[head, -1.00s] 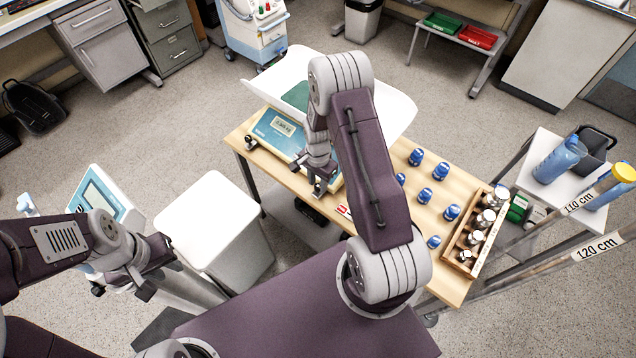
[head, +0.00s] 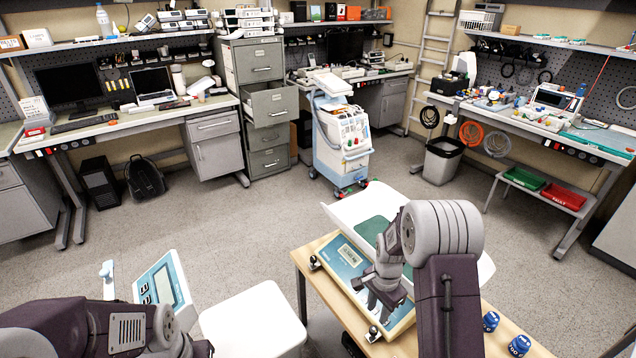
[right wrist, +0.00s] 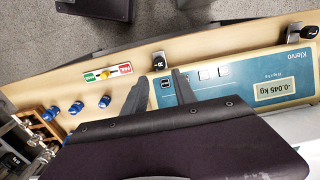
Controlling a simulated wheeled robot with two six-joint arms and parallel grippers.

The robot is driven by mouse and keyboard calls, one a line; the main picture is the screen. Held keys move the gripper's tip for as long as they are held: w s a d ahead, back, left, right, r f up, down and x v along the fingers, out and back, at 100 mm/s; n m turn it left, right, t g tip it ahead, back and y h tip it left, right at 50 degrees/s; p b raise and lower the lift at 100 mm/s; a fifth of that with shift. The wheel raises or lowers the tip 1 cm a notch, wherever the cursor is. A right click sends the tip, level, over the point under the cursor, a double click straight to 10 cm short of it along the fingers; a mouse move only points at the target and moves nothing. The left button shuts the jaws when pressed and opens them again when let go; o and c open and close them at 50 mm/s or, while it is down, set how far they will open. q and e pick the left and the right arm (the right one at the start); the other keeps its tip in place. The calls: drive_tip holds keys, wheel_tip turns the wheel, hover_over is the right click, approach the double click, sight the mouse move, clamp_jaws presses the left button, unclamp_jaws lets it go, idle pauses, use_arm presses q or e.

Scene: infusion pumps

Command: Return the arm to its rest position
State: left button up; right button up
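My right arm (head: 447,290) reaches over the wooden table in the head view. Whether the fingers touch anything is unclear. My left arm (head: 85,328) is at the lower left, and its gripper is mostly cut off by the bottom edge.
A pump cart (head: 342,145) stands behind. Open floor lies between.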

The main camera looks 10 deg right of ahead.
drive_tip(key=a+r+n+t, duration=0.2)
drive_tip(key=a+r, duration=0.3)
drive_tip(key=r, duration=0.3)
drive_tip(key=s+a+n, duration=0.3)
drive_tip(key=s+n, duration=0.8)
drive_tip(key=s, duration=0.2)
drive_tip(key=shift+r+g, duration=0.35)
drive_tip(key=shift+g, duration=0.05)
drive_tip(key=shift+s, duration=0.15)
idle(0.5)
